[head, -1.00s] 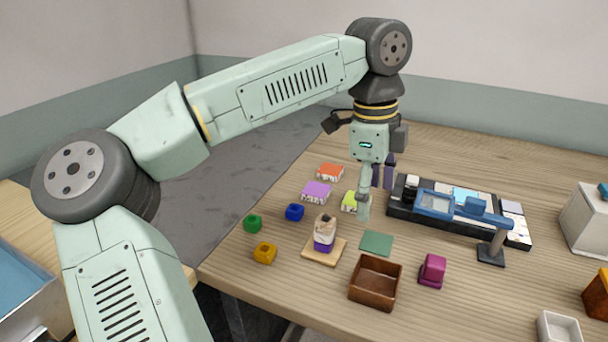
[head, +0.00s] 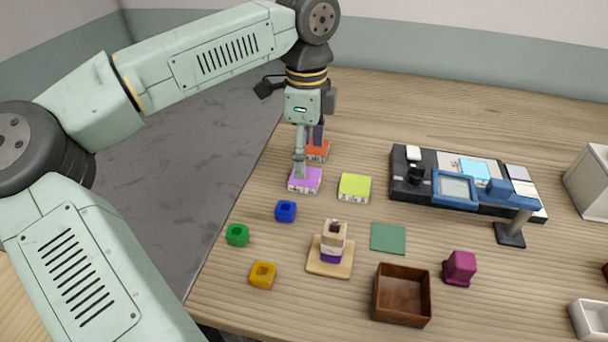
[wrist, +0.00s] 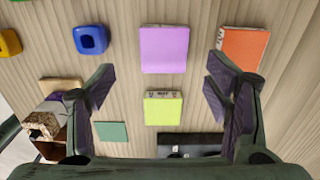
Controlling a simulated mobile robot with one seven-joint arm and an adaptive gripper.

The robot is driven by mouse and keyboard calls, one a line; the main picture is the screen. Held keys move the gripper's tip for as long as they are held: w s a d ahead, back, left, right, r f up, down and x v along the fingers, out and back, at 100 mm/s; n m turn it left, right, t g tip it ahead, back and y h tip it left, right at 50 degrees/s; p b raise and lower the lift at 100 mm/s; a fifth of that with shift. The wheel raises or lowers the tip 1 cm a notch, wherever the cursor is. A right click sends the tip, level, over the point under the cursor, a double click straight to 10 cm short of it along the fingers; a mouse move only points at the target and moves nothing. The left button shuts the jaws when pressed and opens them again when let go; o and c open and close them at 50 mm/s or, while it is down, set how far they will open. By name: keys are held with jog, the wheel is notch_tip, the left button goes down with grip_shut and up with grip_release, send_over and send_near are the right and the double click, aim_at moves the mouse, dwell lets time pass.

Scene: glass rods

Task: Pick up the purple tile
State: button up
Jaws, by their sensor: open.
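The purple tile (head: 306,180) lies flat on the wooden table, between the orange tile (head: 317,151) and the blue block (head: 286,211). In the wrist view the purple tile (wrist: 164,49) lies ahead of my fingers, nearly centred between them, with its whole top showing. My gripper (head: 309,164) is open and empty above the table. In the head view its near finger overlaps the purple tile's edge; the wrist view (wrist: 158,88) shows the fingers wide apart, with the yellow-green tile (wrist: 163,108) between them in the picture. I cannot tell the exact height above the tile.
A green block (head: 237,235), a yellow block (head: 263,275) and a small stack on a wooden base (head: 316,268) stand nearer the front. A green mat (head: 388,238), brown box (head: 402,318) and black tray (head: 404,192) lie to the right.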

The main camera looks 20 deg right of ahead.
aim_at(305, 180)
jog(key=shift+w+f+p, duration=0.15)
jog(key=shift+f+p, duration=0.4)
jog(key=shift+f, duration=0.9)
jog(key=shift+w+f+p, duration=0.1)
jog(key=shift+f+p, duration=0.4)
jog(key=shift+f, duration=0.9)
jog(key=c, duration=1.4)
